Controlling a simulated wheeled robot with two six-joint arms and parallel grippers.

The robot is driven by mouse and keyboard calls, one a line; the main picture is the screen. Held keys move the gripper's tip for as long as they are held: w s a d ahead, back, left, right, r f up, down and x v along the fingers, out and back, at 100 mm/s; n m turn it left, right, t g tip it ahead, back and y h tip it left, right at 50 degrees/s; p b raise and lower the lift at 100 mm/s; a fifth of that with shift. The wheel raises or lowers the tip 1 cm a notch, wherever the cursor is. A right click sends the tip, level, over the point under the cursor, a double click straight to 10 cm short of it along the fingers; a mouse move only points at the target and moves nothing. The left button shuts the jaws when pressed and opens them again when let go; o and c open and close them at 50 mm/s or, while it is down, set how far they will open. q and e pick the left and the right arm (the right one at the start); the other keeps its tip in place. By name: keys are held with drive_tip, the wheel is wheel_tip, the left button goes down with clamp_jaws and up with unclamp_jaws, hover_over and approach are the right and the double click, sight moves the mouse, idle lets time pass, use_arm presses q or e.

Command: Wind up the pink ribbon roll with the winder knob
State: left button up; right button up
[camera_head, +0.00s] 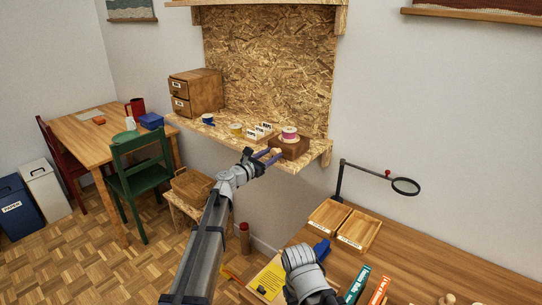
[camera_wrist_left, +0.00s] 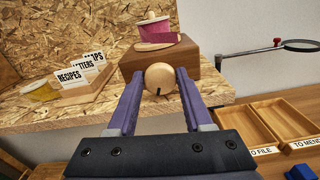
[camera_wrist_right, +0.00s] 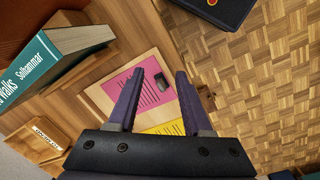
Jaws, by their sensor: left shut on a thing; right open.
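The pink ribbon roll (camera_head: 289,134) sits on top of a brown wooden block (camera_head: 290,148) on the chipboard shelf. My left gripper (camera_head: 268,155) is shut on the knob, one finger on each side. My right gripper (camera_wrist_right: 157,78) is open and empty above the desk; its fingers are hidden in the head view.
A card box (camera_wrist_left: 82,80) and a yellow roll (camera_wrist_left: 38,92) stand left of the block. A small drawer cabinet (camera_head: 195,92) is farther left. Wooden trays (camera_head: 358,231) and a magnifier lamp (camera_head: 405,187) are at the right. Books (camera_wrist_right: 55,55) and papers (camera_wrist_right: 142,85) lie near my right gripper.

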use_arm(q)
clamp_jaws()
drive_tip(key=shift+m, duration=0.3)
drive_tip(key=shift+s+d+m, duration=0.1)
drive_tip(key=shift+m, duration=3)
drive_tip(key=o, duration=1)
unclamp_jaws()
drive_tip(key=shift+c, duration=0.2)
